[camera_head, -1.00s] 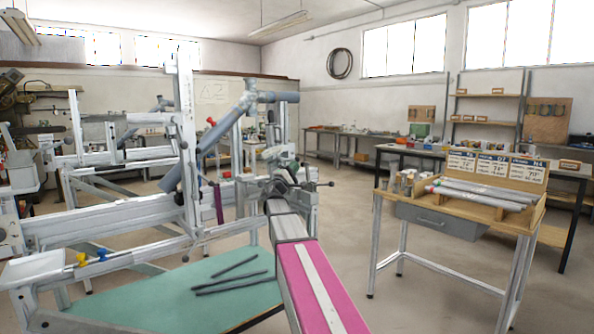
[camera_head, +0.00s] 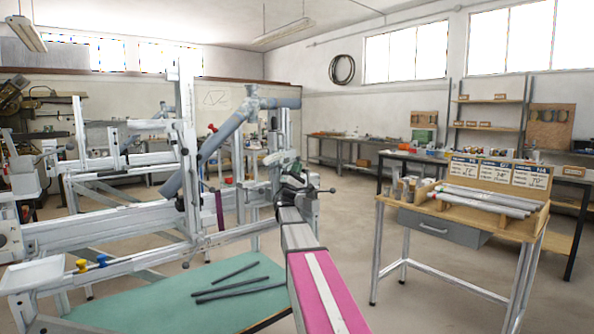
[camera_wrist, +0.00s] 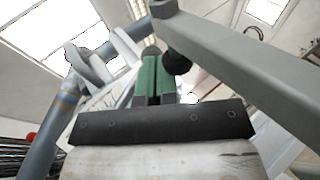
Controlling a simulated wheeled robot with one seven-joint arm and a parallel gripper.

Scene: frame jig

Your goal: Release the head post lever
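My arm reaches forward in the head view as a pink and grey beam ending in a dark wrist. My gripper (camera_head: 287,157) has green fingers and is at the jig's near right post. In the wrist view the green fingers of my gripper (camera_wrist: 155,80) lie close together with a thin dark line between them and nothing visible gripped. A black round knob (camera_wrist: 177,62), which may belong to the lever, is right beside the fingertips, below a grey bar (camera_wrist: 245,80). I cannot tell whether they touch. A dark handle with a ball end (camera_head: 331,188) sticks out right of my wrist.
The jig's aluminium rails (camera_head: 110,222) fill the left, with a blue-grey tube (camera_head: 217,138) slanting across them. Below is a green board (camera_head: 170,290) with dark rods. A wooden-topped bench (camera_head: 480,223) stands right. Floor between jig and bench is clear.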

